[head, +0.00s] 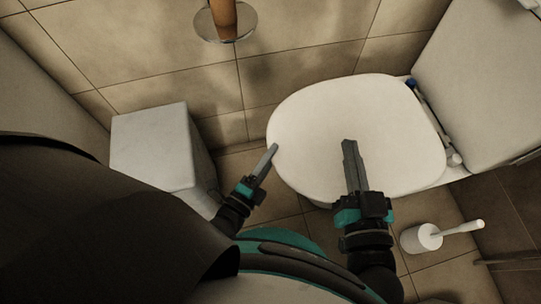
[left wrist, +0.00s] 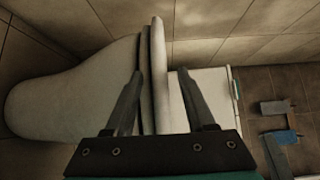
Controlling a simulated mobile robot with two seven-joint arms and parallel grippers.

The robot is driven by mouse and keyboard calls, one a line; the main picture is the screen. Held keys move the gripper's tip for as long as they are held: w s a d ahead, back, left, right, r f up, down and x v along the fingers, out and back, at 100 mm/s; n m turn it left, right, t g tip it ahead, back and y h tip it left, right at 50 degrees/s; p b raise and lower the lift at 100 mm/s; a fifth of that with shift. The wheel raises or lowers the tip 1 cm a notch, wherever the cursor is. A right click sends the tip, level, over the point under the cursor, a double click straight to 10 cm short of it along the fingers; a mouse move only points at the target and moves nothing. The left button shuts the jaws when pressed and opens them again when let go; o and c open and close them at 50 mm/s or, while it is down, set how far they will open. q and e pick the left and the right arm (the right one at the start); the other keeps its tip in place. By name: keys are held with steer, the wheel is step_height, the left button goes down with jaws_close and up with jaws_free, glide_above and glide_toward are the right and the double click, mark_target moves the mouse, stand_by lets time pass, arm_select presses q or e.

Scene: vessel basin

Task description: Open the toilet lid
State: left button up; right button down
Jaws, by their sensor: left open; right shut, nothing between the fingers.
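The white toilet lid (head: 355,125) lies closed over the bowl in the head view. In the left wrist view the lid (left wrist: 159,75) shows edge-on beside the seat, with the bowl (left wrist: 75,95) to the left. My left gripper (head: 272,150) is at the lid's left rim in the head view. In the left wrist view its open fingers (left wrist: 159,73) appear on either side of the lid and seat edges; I cannot tell if they touch. My right gripper (head: 349,145) is shut and empty, seen over the lid; it also shows in the left wrist view (left wrist: 278,108).
A white cistern (head: 480,80) stands behind the lid at the right. A white box (head: 160,145) stands on the left. A toilet brush in its holder (head: 424,236) is at the lower right. A pipe with a round base (head: 225,22) is at the top.

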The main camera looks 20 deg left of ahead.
arm_select(q)
steer(key=shift+w, duration=0.15)
jaws_close()
stand_by(0.4)
stand_by(1.0)
